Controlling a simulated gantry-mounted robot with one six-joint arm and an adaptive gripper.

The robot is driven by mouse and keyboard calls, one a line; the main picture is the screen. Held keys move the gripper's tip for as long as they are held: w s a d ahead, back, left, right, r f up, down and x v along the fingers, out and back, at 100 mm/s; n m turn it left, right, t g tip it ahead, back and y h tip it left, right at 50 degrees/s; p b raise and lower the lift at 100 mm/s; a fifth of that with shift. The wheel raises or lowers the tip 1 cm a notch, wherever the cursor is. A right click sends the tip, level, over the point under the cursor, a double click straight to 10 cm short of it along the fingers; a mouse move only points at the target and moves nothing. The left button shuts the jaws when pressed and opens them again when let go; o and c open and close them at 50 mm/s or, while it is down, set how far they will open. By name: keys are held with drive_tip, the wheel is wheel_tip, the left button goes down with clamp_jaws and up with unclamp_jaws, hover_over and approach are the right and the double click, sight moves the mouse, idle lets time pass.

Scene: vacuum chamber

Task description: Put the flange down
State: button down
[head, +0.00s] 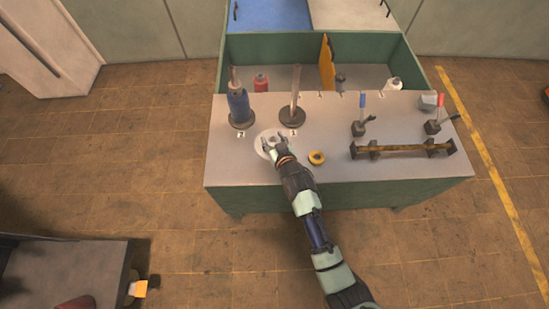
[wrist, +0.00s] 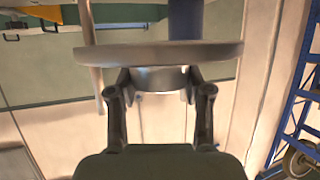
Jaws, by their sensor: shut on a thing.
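The flange shows as a pale round disc (head: 261,146) over the front left of the grey bench top (head: 232,172). My gripper (head: 273,142) is at the disc, partly covering it. In the wrist view, the flange's wide grey rim (wrist: 160,54) spans the space beyond the fingertips. My gripper (wrist: 159,88) is shut on its short round hub (wrist: 158,78), one finger on each side. I cannot tell whether the flange touches the bench top.
Behind the gripper stand a post with blue parts (head: 239,104) and a bare post on a dark base (head: 293,112). A yellow ring (head: 316,157) lies to the right. Further right are a long bar fixture (head: 403,149) and two levers. A green bin (head: 300,48) stands behind.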

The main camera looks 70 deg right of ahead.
wheel_tip(320, 180, down, 11)
drive_tip(key=b, duration=0.4)
drive_tip(key=shift+f, duration=0.1)
drive_tip(key=shift+w+d, duration=0.1)
drive_tip(key=shift+f+b, duration=0.2)
drive_tip(key=shift+b, duration=0.1)
drive_tip(key=shift+c, duration=2.4)
unclamp_jaws()
drive_tip(key=shift+s+a+r+p, duration=0.25)
drive_tip(key=shift+r+p, duration=0.1)
drive_tip(key=shift+p, duration=0.1)
drive_tip(key=p+v, duration=0.4)
drive_tip(key=v, duration=0.7)
drive_tip(key=shift+s+a, duration=0.15)
drive_tip(key=shift+s, duration=0.05)
